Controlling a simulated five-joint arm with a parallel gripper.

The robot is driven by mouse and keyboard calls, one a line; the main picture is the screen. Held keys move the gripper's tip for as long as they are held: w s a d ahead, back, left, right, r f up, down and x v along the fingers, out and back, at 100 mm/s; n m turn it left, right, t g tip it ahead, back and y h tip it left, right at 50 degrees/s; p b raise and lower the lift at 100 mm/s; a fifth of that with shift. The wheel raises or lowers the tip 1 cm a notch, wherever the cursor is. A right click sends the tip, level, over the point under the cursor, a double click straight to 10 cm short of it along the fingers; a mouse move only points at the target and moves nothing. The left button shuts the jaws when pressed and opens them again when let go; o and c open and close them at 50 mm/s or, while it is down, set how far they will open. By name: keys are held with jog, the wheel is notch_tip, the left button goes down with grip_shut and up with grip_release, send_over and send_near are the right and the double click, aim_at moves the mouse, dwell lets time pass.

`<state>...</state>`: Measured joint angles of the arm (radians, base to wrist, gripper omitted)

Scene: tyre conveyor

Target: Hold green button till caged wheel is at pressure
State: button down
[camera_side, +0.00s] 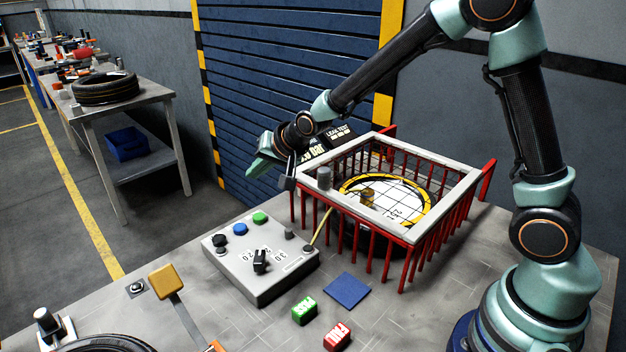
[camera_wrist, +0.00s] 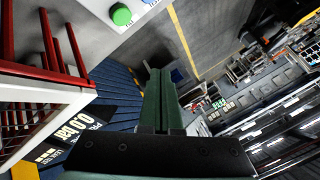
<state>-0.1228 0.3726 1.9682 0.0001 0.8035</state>
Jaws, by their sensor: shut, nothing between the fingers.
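The grey control box (camera_side: 232,270) stands on the bench with its green button (camera_side: 260,217) at the upper right edge, beside a blue and a black button. The green button also shows at the top of the wrist view (camera_wrist: 121,14). My gripper (camera_side: 255,170) is shut and empty, in the air above and behind the box, clear of the button. Its closed fingers show in the wrist view (camera_wrist: 159,85). The wheel with a yellow ring (camera_side: 425,215) lies inside the red-barred cage (camera_side: 455,190). The display (camera_wrist: 62,128) reads 0.0 bar.
A dark selector knob (camera_side: 261,262) is on the box. A blue square (camera_side: 347,290), a green block (camera_side: 304,310) and a red FAIL block (camera_side: 337,336) lie in front of the cage. A yellow-headed mallet (camera_side: 165,281) is at front left.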

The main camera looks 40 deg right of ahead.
jog(key=shift+f, duration=0.1)
send_near(255, 215)
jog(key=shift+w+a+f, duration=0.1)
jog(key=shift+w+f, duration=0.35)
jog(key=shift+w, duration=0.4)
jog(key=shift+w+a+f, duration=0.1)
jog(key=shift+w+f, duration=0.35)
jog(key=shift+w, duration=0.35)
jog(key=shift+w+a+f, duration=0.1)
jog(key=shift+w+f, duration=0.35)
jog(key=shift+w, duration=0.4)
jog(key=shift+f, duration=0.2)
jog(key=shift+f, duration=0.2)
dwell(0.3)
jog(key=shift+f, duration=0.6)
dwell(3.7)
